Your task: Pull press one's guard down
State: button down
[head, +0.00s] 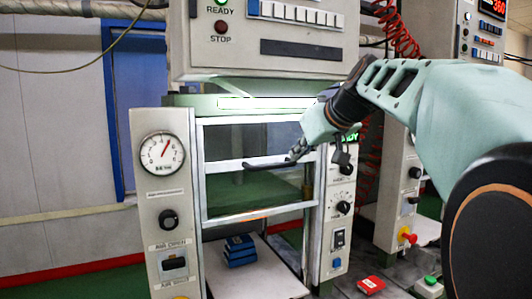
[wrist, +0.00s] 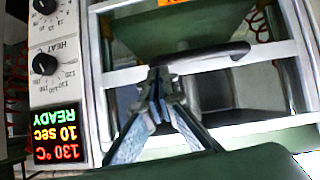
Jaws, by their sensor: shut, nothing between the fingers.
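Press one stands in the middle of the head view, with its guard (head: 225,214), a pale metal frame with clear panes, across the front. The guard's lower bar hangs above the press bed, leaving an opening below. A black curved handle (head: 268,165) is on the guard's middle bar; it also shows in the wrist view (wrist: 200,57). My gripper (head: 297,153) is in front of the guard near the handle's right end. In the wrist view its fingertips (wrist: 158,78) are together, close to the handle's end, with nothing between them. I cannot tell whether they touch the handle.
Blue blocks (head: 239,250) lie on the pale bed (head: 262,272) under the guard. A gauge panel (head: 163,205) is at left, and a panel with knobs (head: 342,205) at right. A red block (head: 371,284) lies at lower right. A second press (head: 402,190) stands further right.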

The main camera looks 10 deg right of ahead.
notch_tip(320, 180, down, 27)
jog(key=b, duration=2.4)
jog(key=shift+a+r, duration=0.1)
jog(key=shift+r, duration=0.1)
